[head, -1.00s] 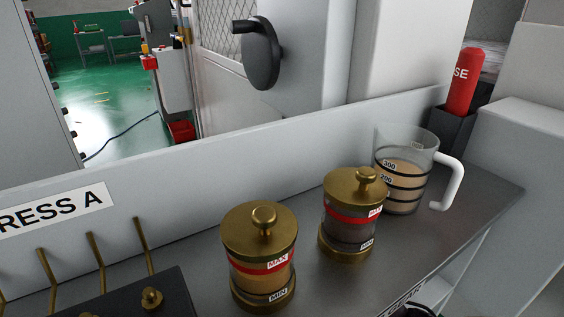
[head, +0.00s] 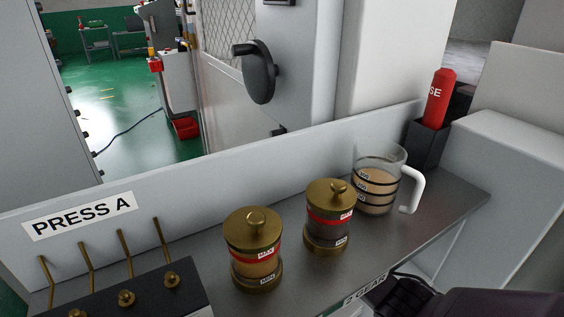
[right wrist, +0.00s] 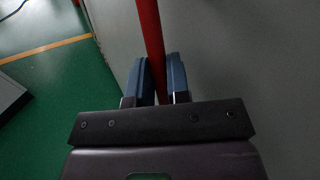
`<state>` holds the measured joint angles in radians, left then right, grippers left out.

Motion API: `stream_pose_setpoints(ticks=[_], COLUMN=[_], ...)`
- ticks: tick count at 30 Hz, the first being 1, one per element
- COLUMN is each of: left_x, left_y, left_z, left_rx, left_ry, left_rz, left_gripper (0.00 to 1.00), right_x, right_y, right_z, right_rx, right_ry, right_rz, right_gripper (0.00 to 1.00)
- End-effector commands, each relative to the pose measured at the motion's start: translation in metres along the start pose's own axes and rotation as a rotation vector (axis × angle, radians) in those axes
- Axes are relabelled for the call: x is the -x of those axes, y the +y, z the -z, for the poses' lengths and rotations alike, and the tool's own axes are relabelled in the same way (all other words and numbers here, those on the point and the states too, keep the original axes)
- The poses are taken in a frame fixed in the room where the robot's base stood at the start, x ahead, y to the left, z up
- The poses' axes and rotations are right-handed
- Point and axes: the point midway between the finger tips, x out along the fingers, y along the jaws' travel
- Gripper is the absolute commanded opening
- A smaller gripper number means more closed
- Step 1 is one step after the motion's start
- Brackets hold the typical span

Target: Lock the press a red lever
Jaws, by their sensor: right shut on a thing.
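In the right wrist view a red lever (right wrist: 149,30), seen as a long red bar, runs down between the two blue fingers of my right gripper (right wrist: 158,80). The gripper is shut on it, with one finger on each side. The lever's ends are hidden, one beyond the picture's top edge and one behind the gripper. The lever does not show in the head view. There, a PRESS A sign (head: 80,215) is on the grey panel at left. A dark part of my right arm shows at the bottom right. My left gripper is not in view.
Two brass-capped jars (head: 254,250) (head: 327,220) and a measuring jug (head: 378,182) stand on the grey shelf. Brass levers (head: 125,253) rise by a dark block at left. A red-handled item (head: 438,98) stands in a dark holder behind the jug. Green floor lies beyond.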

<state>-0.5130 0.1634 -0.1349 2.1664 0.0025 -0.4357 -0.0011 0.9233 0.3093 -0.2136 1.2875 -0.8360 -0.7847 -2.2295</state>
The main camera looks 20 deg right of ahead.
Motion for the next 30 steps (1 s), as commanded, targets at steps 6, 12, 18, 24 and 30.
stream_pose_setpoints(ticks=[6, 12, 18, 24, 30], left_x=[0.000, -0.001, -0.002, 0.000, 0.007], left_y=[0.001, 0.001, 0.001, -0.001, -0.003], left_z=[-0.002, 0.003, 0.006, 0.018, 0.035], left_rx=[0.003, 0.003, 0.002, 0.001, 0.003], left_ry=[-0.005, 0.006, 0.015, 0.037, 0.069], left_rz=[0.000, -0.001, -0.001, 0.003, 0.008], left_gripper=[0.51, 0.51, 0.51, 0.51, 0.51], right_x=[0.000, 0.000, 0.000, 0.013, 0.045], right_y=[0.000, 0.000, 0.000, -0.002, -0.003], right_z=[0.001, 0.001, 0.001, -0.003, -0.008], right_rx=[0.001, 0.001, 0.001, 0.000, -0.001], right_ry=[0.000, 0.000, 0.000, -0.004, -0.008], right_rz=[0.000, 0.000, 0.000, 0.001, 0.001], right_gripper=[0.00, 0.27, 0.27, 0.27, 0.27])
